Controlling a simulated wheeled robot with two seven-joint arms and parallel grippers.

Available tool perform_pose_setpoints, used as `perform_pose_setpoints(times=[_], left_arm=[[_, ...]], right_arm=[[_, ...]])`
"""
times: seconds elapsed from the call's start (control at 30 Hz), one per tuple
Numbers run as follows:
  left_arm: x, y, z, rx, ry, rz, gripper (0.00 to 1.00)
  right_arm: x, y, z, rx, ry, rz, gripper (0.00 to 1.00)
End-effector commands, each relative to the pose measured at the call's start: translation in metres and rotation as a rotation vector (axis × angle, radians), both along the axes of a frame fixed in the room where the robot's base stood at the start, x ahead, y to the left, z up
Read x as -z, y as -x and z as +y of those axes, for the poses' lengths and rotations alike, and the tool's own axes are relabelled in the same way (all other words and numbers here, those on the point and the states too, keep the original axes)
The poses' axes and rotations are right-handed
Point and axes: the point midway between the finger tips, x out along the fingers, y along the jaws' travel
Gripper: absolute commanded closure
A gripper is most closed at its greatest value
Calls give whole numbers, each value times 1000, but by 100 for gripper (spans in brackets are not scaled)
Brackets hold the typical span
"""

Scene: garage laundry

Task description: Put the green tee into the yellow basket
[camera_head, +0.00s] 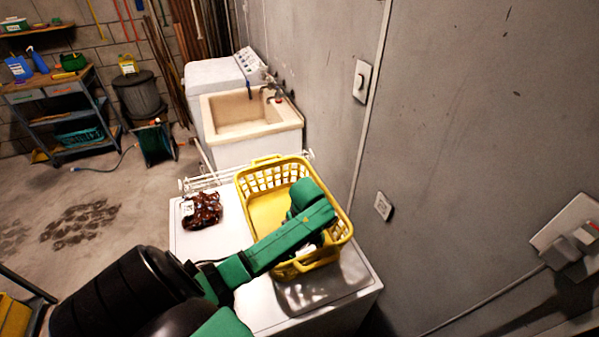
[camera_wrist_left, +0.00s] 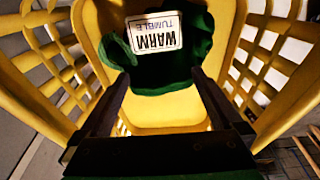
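The yellow basket (camera_head: 267,213) stands on the white machine top in the head view, and its walls surround the left wrist view (camera_wrist_left: 58,95). My left arm reaches over it with the hand pointing down inside; the arm hides that end of the basket. The green tee (camera_wrist_left: 192,52), with a white "WARM TUMBLE" label, is crumpled inside the basket just beyond my left fingertips. My left gripper (camera_wrist_left: 162,78) has its dark fingers wide apart; whether they touch the tee is unclear. I cannot make out the tee in the head view. My right gripper is not in view.
A brown crumpled garment (camera_head: 203,210) with a white label lies on the machine top (camera_head: 215,243), left of the basket. The grey wall (camera_head: 440,170) is close on the right. A sink (camera_head: 245,112) and a white rack (camera_head: 205,180) are behind the machine.

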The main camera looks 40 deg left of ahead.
Motion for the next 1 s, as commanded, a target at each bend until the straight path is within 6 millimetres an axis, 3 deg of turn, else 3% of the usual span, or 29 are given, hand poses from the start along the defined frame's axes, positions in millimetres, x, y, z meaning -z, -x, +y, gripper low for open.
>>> perform_pose_setpoints(times=[0.27, 0.5, 0.63, 0.8, 1.0], left_arm=[[-16, 0, -4, 2, 1, -5, 0], [-68, 5, -14, 0, 2, -7, 0], [-106, 9, -17, 3, -5, -5, 0], [-118, 10, -20, 2, -6, -6, 0], [-120, 12, -23, 1, 0, 0, 0]], right_arm=[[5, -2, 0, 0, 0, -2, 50], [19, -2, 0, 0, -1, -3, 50], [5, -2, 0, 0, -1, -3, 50], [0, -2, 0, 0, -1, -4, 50], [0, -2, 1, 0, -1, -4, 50]])
